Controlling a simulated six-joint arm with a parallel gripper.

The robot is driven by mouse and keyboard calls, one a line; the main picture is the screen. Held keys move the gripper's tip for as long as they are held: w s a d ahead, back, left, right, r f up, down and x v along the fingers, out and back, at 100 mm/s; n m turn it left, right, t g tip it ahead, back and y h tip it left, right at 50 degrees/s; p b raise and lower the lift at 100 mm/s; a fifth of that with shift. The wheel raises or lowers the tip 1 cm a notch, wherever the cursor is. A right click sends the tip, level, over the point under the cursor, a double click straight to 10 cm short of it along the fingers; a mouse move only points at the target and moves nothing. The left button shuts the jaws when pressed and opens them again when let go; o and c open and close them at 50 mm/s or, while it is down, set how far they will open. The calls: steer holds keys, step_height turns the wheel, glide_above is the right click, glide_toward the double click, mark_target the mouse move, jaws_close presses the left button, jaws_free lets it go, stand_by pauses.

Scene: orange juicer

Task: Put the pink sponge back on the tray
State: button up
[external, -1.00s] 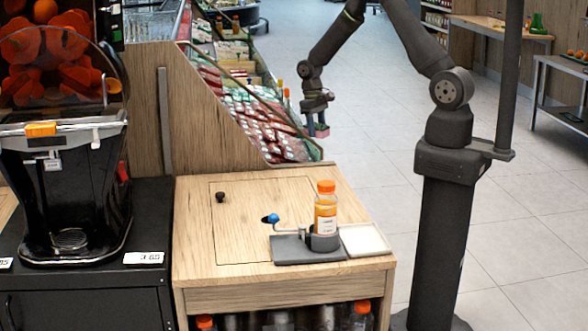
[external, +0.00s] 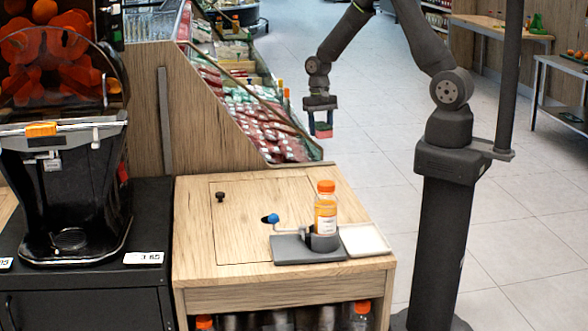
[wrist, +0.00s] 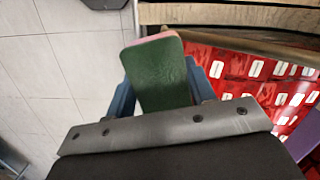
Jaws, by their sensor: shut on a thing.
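My gripper (external: 322,123) hangs in the air behind the wooden counter, in front of the refrigerated case. It is shut on the pink sponge (external: 323,133), which shows small between the blue fingers. In the wrist view the sponge (wrist: 160,75) shows a green face with a pink edge at its far end, tilted slightly between the two fingers (wrist: 166,90). The white tray (external: 364,240) lies on the counter's right end, beside the bottle holder. Its visible surface is empty. My gripper is well above and behind the tray.
An orange-capped juice bottle (external: 326,212) stands in a grey holder (external: 308,248) with a blue-knobbed lever (external: 273,218), left of the tray. A black knob (external: 220,197) sits on the counter (external: 240,225). The juicer (external: 65,180) is at left. Case with red packs (wrist: 250,75) is near my gripper.

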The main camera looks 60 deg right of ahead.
steer(key=s+a+r+m, duration=0.35)
steer(key=s+a, duration=0.35)
steer(key=a, duration=0.5)
steer(key=n+h, duration=0.2)
steer(key=n, duration=1.7)
glide_above(365, 241)
steer(key=w, duration=0.1)
step_height(365, 241, down, 7)
steer(key=shift+d+r, duration=0.1)
steer(key=shift+r, duration=0.05)
steer(key=shift+s+a+f, duration=0.2)
steer(key=shift+s+f, duration=0.05)
steer(key=shift+f, duration=1.95)
steer(key=shift+f, duration=0.1)
